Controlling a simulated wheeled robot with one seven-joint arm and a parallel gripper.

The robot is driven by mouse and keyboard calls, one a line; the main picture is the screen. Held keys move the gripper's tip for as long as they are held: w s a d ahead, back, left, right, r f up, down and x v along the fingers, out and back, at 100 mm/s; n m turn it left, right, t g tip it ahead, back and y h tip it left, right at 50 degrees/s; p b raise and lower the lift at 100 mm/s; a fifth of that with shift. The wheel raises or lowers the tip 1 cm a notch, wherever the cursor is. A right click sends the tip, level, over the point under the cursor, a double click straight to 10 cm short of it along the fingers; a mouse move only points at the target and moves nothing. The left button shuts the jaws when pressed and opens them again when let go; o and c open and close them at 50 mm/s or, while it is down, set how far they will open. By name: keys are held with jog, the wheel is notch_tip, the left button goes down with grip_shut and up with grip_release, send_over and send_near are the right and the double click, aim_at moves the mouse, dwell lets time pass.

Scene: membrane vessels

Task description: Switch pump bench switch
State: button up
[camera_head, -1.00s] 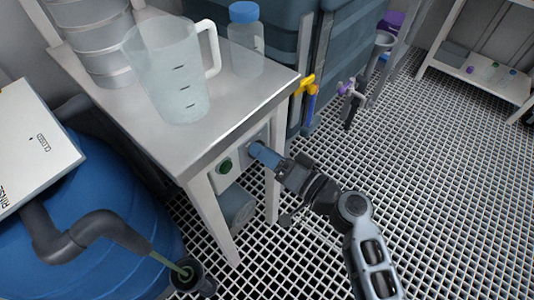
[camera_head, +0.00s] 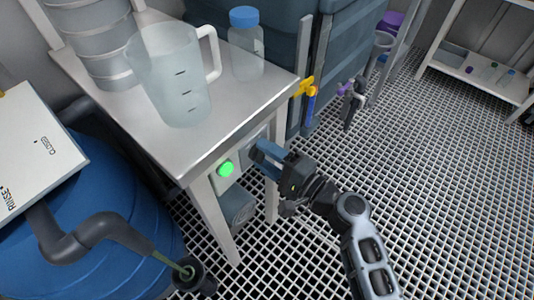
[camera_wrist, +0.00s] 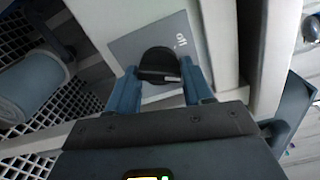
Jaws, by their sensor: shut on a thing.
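The pump bench switch is a black round knob (camera_wrist: 158,60) on a grey plate (camera_wrist: 130,45) in the wrist view. My gripper (camera_wrist: 160,84) has its two blue fingers on either side of the knob and is shut on it. A light line on the knob runs across the picture. In the head view my gripper (camera_head: 264,156) reaches the front of the bench, under its top, and hides the knob. A round green lamp (camera_head: 226,169) left of the gripper is brightly lit.
The metal bench (camera_head: 120,105) carries a clear jug (camera_head: 170,85) and a blue-capped bottle (camera_head: 246,55). A blue drum (camera_head: 110,215) stands at the left. A yellow valve handle (camera_head: 305,86) is near the bench's right corner. Grated floor (camera_head: 440,170) is free at the right.

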jog(key=shift+m, duration=0.5)
jog(key=o, duration=1)
jog(key=shift+v, duration=3.9)
